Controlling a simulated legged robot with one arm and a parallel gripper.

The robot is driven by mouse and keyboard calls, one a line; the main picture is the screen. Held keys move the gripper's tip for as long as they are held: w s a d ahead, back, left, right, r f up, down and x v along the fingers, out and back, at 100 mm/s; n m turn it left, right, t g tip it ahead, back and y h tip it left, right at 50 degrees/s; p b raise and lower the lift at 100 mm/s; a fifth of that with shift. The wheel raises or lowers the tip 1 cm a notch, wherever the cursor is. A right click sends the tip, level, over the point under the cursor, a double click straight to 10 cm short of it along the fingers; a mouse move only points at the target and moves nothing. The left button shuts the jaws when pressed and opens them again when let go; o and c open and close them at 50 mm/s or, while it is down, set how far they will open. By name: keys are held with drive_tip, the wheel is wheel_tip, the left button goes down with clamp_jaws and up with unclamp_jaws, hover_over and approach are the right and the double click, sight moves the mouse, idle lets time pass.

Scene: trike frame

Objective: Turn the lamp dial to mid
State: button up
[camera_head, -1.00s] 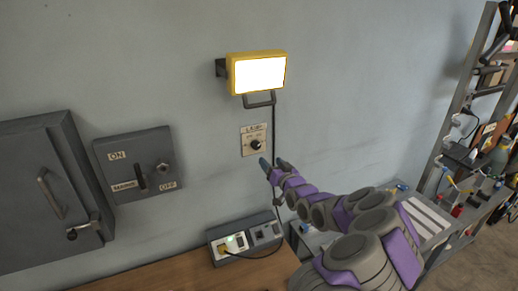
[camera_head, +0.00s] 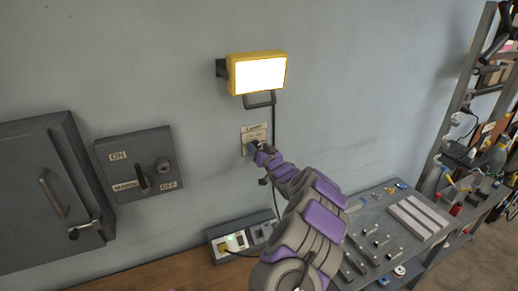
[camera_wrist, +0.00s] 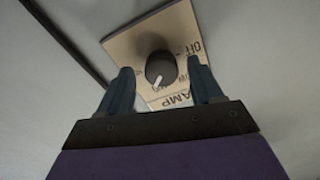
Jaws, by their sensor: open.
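The lamp dial (camera_wrist: 161,68) is a round black knob with a white pointer mark on a beige wall plate (camera_wrist: 122,48). In the wrist view the plate appears turned over, with "OFF" and part of "LAMP" readable. My gripper (camera_wrist: 160,82) is open, with one finger on each side of the dial; I cannot tell whether either finger touches it. In the head view my gripper (camera_head: 254,148) is at the plate (camera_head: 255,132) and hides the dial. The yellow lamp (camera_head: 258,73) above is lit white.
A grey ON/OFF switch box (camera_head: 118,176) and a grey cabinet (camera_head: 30,215) are on the wall to the left. A socket box (camera_head: 222,248) stands below on the wooden top. A lamp cable (camera_head: 274,125) runs down beside the plate. A tool bench (camera_head: 385,232) is at the right.

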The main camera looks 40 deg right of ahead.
drive_tip(key=shift+w, duration=0.1)
drive_tip(key=shift+c, duration=0.4)
drive_tip(key=c, duration=1)
drive_tip(key=shift+f+n+b, duration=0.2)
drive_tip(key=shift+n+b, duration=0.4)
drive_tip(key=shift+n, duration=0.1)
drive_tip(key=shift+r+n+b, duration=0.1)
drive_tip(key=shift+n+b, duration=0.65)
drive_tip(key=shift+n, duration=0.45)
drive_tip(key=o, duration=1.1)
drive_tip(key=v, duration=0.8)
drive_tip(key=b+v, duration=0.1)
drive_tip(key=v, duration=0.8)
drive_tip(key=shift+s+d, duration=0.2)
